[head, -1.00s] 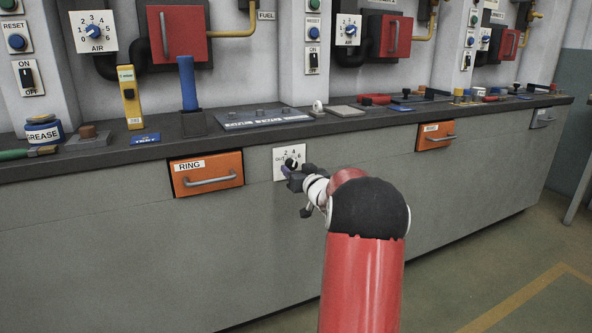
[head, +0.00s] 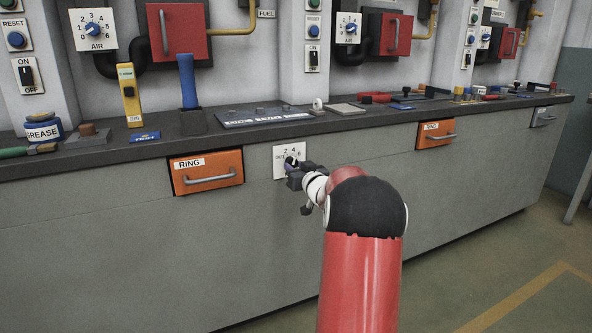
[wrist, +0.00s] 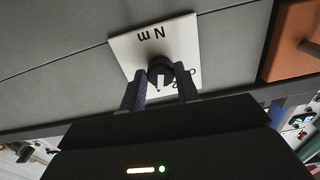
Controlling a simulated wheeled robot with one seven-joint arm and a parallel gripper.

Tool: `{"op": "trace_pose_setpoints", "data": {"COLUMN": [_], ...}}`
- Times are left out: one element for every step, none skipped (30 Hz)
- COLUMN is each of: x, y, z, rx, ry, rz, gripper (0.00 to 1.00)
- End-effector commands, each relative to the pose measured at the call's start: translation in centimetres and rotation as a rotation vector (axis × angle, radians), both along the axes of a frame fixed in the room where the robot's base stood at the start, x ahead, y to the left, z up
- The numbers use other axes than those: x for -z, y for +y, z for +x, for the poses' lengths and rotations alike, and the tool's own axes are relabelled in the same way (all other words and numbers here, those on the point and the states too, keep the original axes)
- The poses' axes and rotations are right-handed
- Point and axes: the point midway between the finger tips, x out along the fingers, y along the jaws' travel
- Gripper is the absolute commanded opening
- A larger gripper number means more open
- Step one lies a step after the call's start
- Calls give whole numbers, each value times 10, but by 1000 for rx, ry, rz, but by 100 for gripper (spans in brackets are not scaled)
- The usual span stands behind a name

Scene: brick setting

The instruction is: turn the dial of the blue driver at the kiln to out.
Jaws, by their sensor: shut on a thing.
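The dial is a black round knob (wrist: 159,66) with a white mark, on a white plate (head: 280,165) set in the grey bench front. The plate shows 2, 4, 6 and OUT at its left, and "N m" in the wrist view, where it appears upside down. My gripper (wrist: 161,82) has one finger on each side of the knob and is shut on it. In the wrist view the white mark points towards my gripper, at the numbered side; which number it meets is hidden. The blue driver (head: 187,80) stands upright in a dark holder on the bench above.
An orange RING drawer (head: 206,171) is left of the plate, and another orange drawer (head: 435,135) is farther right. The bench top (head: 240,132) overhangs just above, carrying several tools. The floor in front is open.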

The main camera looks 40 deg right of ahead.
Motion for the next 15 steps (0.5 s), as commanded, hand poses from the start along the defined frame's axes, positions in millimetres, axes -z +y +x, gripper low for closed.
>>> {"op": "trace_pose_setpoints", "data": {"x": [1, 2, 2, 2, 2, 2, 3, 3, 3, 3, 3, 3, 3, 3, 3], "y": [0, 0, 0, 0, 0, 0, 0, 0, 0, 0, -1, -1, 0, -1, -1], "z": [0, 0, 0, 0, 0, 0, 0, 0, 0, 0, 0, 0, 0, 0, 0], "rx": [-1, -1, -1, -1, -1, -1, 0, 0, -1, -1, 0, -1, -1, -1, 0], "ry": [4, 8, 14, 19, 24, 31, 37, 43, 51, 57, 64, 73, 80, 85, 94], "rz": [-23, -39, -62, -82, -103, -133, -157, -182, -215, -243, -271, -307, -337, -364, -401], "gripper": [9, 9, 9, 9, 9, 9, 9, 9, 9, 9, 9, 9, 9, 9, 9]}}
